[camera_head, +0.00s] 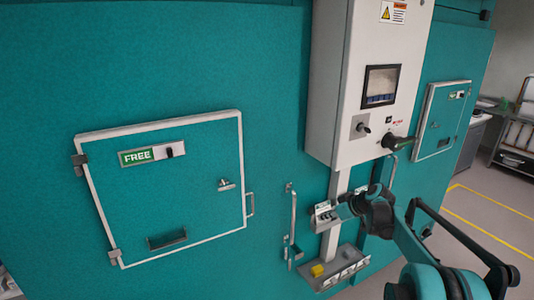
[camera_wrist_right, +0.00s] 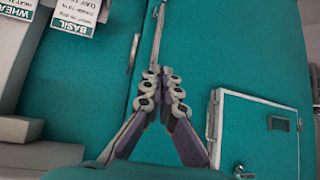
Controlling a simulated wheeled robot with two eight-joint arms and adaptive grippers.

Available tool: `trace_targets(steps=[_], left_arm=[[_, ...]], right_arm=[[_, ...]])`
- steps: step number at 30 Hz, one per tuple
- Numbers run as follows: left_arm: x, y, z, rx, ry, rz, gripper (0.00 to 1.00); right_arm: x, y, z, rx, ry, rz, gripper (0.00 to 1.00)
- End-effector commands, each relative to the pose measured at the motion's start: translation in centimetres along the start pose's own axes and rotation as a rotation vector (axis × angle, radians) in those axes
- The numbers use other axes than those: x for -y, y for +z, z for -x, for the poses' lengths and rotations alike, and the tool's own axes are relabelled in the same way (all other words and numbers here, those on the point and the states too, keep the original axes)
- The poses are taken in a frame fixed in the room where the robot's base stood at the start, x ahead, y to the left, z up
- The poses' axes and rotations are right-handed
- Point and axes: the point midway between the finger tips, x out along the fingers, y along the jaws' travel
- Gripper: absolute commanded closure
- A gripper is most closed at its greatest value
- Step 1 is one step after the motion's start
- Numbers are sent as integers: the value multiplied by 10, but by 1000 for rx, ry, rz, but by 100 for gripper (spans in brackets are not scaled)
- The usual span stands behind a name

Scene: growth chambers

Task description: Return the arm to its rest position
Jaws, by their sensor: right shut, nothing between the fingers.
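My right arm comes in from the lower right in the head view. Its gripper (camera_head: 325,214) is in front of the teal wall, below the grey control box (camera_head: 340,90) and above a small shelf. In the right wrist view the two jointed fingers of the right gripper (camera_wrist_right: 159,73) meet at their tips, with nothing between them. They point at the teal wall, near the lower end of a thin metal rod (camera_wrist_right: 159,35). My left gripper is in neither view.
A white-framed door marked FREE (camera_head: 165,200) is shut on the left. A vertical handle bar (camera_head: 291,225) and a shelf (camera_head: 345,270) with a yellow piece (camera_head: 317,270) lie near the gripper. Another door (camera_head: 440,118) is at right.

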Motion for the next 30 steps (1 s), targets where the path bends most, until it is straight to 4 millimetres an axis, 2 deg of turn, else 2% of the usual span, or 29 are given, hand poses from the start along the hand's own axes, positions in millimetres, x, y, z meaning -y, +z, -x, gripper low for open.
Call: trace_targets(steps=[5,8,14,18,24,27,30], left_arm=[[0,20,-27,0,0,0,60],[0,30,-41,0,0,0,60],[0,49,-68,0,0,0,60],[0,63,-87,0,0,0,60],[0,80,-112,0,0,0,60],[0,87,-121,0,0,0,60],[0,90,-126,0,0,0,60]], right_arm=[[64,22,16,69,38,-81,100],[106,43,29,111,75,-138,100],[182,103,52,170,163,-242,100],[229,159,62,191,232,-309,100],[280,248,65,194,330,-391,100],[295,283,63,186,368,-422,100],[304,307,61,179,394,-442,100]])
